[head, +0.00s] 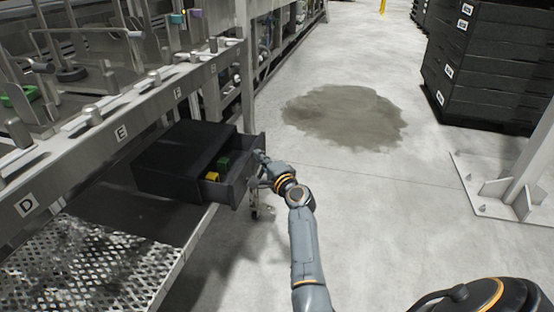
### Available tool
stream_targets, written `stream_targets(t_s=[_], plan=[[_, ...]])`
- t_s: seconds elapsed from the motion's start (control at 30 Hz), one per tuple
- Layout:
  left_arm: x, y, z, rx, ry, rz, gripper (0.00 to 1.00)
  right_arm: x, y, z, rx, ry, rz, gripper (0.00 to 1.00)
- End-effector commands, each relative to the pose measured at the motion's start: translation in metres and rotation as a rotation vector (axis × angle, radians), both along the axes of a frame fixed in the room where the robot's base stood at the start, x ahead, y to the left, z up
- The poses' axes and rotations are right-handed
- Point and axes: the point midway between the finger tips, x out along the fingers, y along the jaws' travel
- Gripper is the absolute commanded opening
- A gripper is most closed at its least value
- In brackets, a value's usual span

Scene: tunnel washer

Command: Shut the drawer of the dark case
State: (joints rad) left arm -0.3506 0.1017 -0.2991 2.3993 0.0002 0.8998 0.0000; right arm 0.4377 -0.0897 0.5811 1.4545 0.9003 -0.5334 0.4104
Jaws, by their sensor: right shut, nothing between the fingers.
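The dark case (183,157) sits on the lower shelf under the lettered machine rail. Its drawer (238,186) stands partly open toward the right, with a yellow item (211,176) and a green item (223,163) inside. My right gripper (262,163) is shut and empty, at the drawer's front panel on its outer side. I cannot tell whether the fingers touch the panel. My left gripper is not in view.
The steel rail (105,140) with letter plates runs above the case. A perforated metal shelf (85,265) lies at lower left. A dark wet patch (343,115) is on the open floor. Black stacked crates (485,65) and a white post base (505,190) stand at right.

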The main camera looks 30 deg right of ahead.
Motion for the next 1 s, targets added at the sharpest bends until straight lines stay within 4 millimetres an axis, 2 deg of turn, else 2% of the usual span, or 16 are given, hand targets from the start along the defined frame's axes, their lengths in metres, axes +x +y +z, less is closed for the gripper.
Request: stream_targets(t_s=[0.2, 0.4, 0.63, 1.0], plan=[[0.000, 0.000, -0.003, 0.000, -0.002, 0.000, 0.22, 0.037, 0.033, -0.001, 0.001, 0.000, 0.005, 0.00], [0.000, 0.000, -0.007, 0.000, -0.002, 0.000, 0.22, 0.060, 0.053, -0.001, 0.001, 0.000, 0.004, 0.00], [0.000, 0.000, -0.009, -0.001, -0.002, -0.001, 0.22, 0.072, 0.063, -0.001, 0.000, 0.000, 0.002, 0.00], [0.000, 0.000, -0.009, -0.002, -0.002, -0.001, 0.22, 0.075, 0.066, 0.001, 0.001, -0.001, 0.006, 0.00]])
